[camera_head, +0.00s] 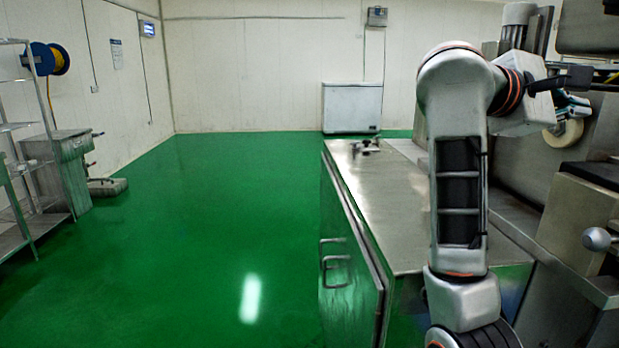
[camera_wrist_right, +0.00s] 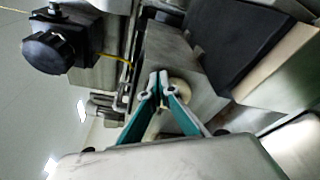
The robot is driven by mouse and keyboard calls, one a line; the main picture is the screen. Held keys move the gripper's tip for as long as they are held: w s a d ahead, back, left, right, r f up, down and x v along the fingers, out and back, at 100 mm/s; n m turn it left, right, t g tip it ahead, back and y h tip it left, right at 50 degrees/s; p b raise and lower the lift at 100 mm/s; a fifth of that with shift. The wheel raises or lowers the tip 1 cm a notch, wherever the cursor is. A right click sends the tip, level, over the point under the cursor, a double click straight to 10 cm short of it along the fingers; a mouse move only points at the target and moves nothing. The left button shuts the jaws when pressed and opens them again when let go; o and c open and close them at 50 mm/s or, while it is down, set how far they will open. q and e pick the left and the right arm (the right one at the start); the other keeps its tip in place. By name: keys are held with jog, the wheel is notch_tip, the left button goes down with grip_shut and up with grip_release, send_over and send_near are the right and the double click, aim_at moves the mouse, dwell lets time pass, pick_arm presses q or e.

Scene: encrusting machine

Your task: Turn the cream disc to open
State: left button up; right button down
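The cream disc (camera_head: 564,134) is a round, pale wheel on the side of the metal machine at the right of the head view. In the right wrist view the cream disc (camera_wrist_right: 181,88) is partly hidden by my gripper's fingers. My right gripper (camera_head: 574,104) is at the disc's upper edge in the head view. In the wrist view the teal-padded fingers of my right gripper (camera_wrist_right: 160,76) slant together and their tips meet in front of the disc. Nothing shows between the tips. I cannot tell whether they touch the disc. My left gripper is not in view.
A metal cabinet with a steel top (camera_head: 385,205) stands beside my right arm. The machine has a ball-ended lever (camera_head: 597,239) at the lower right. A black knob (camera_wrist_right: 48,50) shows in the wrist view. The green floor (camera_head: 220,230) to the left is open.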

jog(key=shift+w+r, duration=0.1)
jog(key=shift+w, duration=0.25)
dwell(0.4)
jog(key=shift+r, duration=0.1)
jog(key=shift+s+r+p, duration=0.2)
jog(key=shift+r+p, duration=0.05)
jog(key=shift+p, duration=0.05)
jog(key=a, duration=0.6)
jog(key=shift+s, duration=0.3)
